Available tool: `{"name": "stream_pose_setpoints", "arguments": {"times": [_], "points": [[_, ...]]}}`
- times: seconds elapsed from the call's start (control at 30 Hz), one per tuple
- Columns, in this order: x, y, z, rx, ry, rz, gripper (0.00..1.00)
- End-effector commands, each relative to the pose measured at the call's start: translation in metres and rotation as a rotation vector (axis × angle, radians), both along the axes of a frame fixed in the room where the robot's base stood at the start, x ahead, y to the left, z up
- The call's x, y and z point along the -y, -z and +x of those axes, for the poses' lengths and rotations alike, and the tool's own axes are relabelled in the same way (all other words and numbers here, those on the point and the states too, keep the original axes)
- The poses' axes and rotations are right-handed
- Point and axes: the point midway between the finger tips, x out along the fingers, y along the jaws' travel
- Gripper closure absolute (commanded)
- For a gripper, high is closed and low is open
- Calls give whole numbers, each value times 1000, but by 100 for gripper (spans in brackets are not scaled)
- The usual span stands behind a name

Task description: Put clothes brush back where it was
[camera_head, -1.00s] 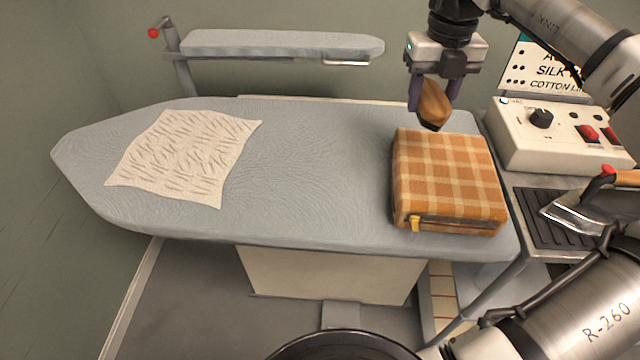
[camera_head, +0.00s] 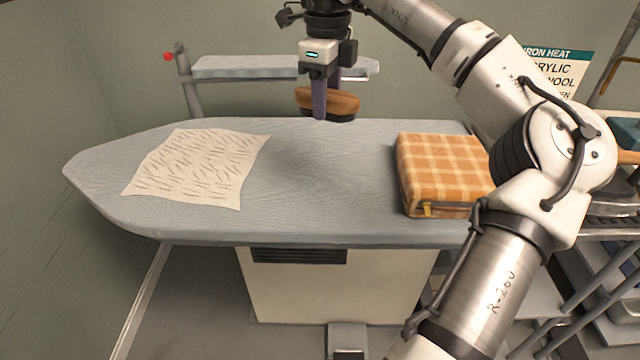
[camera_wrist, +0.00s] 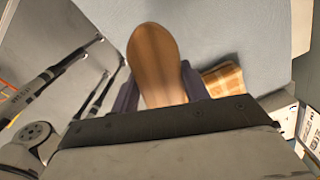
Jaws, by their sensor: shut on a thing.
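The clothes brush (camera_head: 343,101) has a brown wooden back and dark bristles underneath. My gripper (camera_head: 319,108) is shut on it and holds it above the far edge of the ironing board (camera_head: 320,190), left of the checked cushion. In the wrist view the brush's wooden back (camera_wrist: 158,62) sits between the two dark fingers, and its bristles are hidden there. I cannot tell exactly how high it is above the board.
An orange checked cushion (camera_head: 442,165) lies at the board's right end. A wrinkled cream cloth (camera_head: 195,167) lies at its left. A narrow sleeve board (camera_head: 240,67) stands behind. The board's middle is clear. A heat sign (camera_head: 560,75) is at the right, partly hidden by my arm.

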Motion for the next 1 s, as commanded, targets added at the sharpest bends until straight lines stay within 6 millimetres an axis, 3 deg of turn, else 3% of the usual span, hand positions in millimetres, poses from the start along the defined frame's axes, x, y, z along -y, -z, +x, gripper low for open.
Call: {"name": "stream_pose_setpoints", "arguments": {"times": [0.4,1.0], "points": [[0,107,-1,-3,1,2,76],[0,174,0,-1,3,1,76]]}}
